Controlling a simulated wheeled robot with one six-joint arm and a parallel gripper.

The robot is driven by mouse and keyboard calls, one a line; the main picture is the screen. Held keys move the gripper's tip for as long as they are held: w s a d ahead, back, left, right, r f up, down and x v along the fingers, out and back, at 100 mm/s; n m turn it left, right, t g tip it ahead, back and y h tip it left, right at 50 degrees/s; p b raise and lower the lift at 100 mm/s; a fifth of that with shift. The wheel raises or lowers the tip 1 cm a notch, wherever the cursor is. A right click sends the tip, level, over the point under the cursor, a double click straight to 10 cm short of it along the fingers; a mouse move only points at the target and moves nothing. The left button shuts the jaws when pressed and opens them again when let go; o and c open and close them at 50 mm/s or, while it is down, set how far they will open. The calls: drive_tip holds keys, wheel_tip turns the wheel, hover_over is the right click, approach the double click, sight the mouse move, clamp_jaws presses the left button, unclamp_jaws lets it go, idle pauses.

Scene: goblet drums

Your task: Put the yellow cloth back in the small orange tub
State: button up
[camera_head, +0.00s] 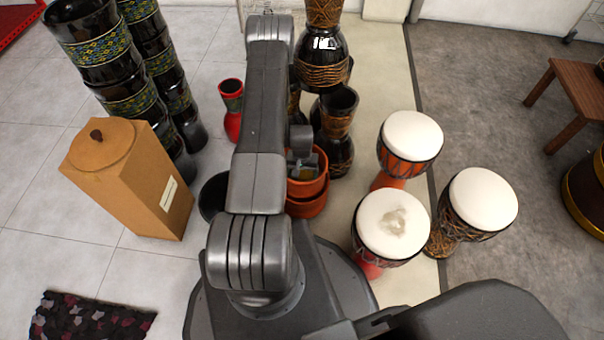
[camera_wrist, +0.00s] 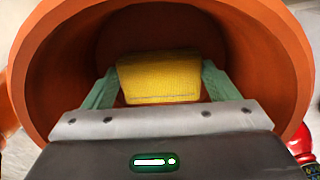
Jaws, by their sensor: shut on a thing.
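The yellow cloth (camera_wrist: 158,78) is between the two green fingers of my gripper (camera_wrist: 155,90) in the wrist view. My gripper is shut on it. The cloth and fingers are at the mouth of the orange tub (camera_wrist: 40,45), whose round wall surrounds them. I cannot tell whether the cloth touches the tub's inner surface. In the head view, the orange tub (camera_head: 322,180) stands beside my arm, and my arm hides its left part. A second orange rim shows just below it. The cloth itself is hard to make out there.
Black goblet drums (camera_head: 337,125) stand close behind the tub. White-topped drums (camera_head: 410,140) are to its right. A red goblet drum (camera_head: 232,108) and a black bowl (camera_head: 212,195) are left of my arm.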

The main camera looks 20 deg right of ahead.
sight(302, 174)
drive_tip(key=shift+f, duration=0.1)
drive_tip(key=o, duration=1.1)
drive_tip(key=shift+c, duration=0.2)
wheel_tip(302, 174, up, 12)
drive_tip(key=p, duration=0.3)
